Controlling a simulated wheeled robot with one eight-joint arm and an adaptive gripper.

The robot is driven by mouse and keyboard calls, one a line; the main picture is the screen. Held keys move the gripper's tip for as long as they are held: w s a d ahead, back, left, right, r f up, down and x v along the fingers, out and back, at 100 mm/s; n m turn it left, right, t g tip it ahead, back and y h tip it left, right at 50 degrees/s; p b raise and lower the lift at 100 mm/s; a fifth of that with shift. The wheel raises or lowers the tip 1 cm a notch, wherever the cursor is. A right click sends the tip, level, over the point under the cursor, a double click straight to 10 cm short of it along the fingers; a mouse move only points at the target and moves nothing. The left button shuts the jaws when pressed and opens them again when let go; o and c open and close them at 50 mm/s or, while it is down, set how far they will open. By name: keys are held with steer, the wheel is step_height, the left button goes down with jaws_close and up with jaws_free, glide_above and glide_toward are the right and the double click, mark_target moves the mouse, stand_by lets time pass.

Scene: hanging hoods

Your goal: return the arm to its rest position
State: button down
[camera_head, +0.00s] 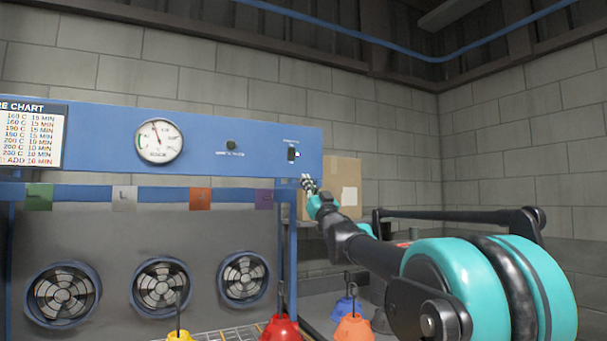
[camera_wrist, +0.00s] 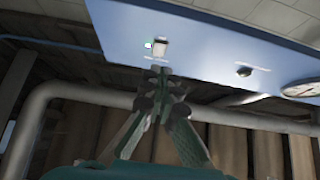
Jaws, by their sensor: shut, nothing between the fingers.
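My arm reaches from the lower right in the head view. My gripper (camera_head: 308,183) is at its far end, just below the right end of the blue panel (camera_head: 215,150), close to a switch (camera_head: 292,153). In the wrist view my gripper (camera_wrist: 160,78) has its fingers together and empty, pointing up at the blue panel (camera_wrist: 200,45). A switch (camera_wrist: 160,46) with a small green light shows just beyond the fingertips. I cannot tell whether the fingers touch the panel.
Hoods in yellow (camera_head: 180,337), red (camera_head: 281,328) and orange (camera_head: 353,328) hang or stand low in front. A cardboard box (camera_head: 345,180) is behind my gripper. Fans (camera_head: 162,285) line the back under a gauge (camera_head: 158,140). Open air lies above my arm.

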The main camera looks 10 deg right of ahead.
steer(key=shift+s+d+f, duration=0.15)
steer(key=shift+s+f, duration=0.2)
steer(key=shift+f, duration=0.15)
steer(key=s+d+f+m+g+h, duration=0.1)
steer(key=d+f+m+g+h, duration=0.15)
steer(key=f, duration=0.75)
steer(key=d+f+m+g+h, duration=0.1)
steer(key=f+g+h, duration=0.15)
steer(key=f, duration=0.75)
steer(key=s+d+f+m+g+h, duration=0.15)
steer(key=f+h, duration=0.25)
steer(key=f, duration=0.5)
steer(key=s+d+f+g, duration=0.1)
steer(key=s+f+g, duration=0.3)
steer(key=f, duration=0.6)
steer(key=s+f+g, duration=0.3)
steer(key=s+f, duration=0.3)
steer(key=f, duration=0.4)
steer(key=s+a+f+n+g+y, duration=0.1)
steer(key=s+f+g, duration=0.6)
steer(key=s+f, duration=1.2)
steer(key=s+a, duration=0.1)
steer(key=s, duration=0.2)
steer(key=shift+s+a+f, duration=0.15)
steer(key=shift+s+a, duration=0.05)
steer(key=shift+s, duration=0.15)
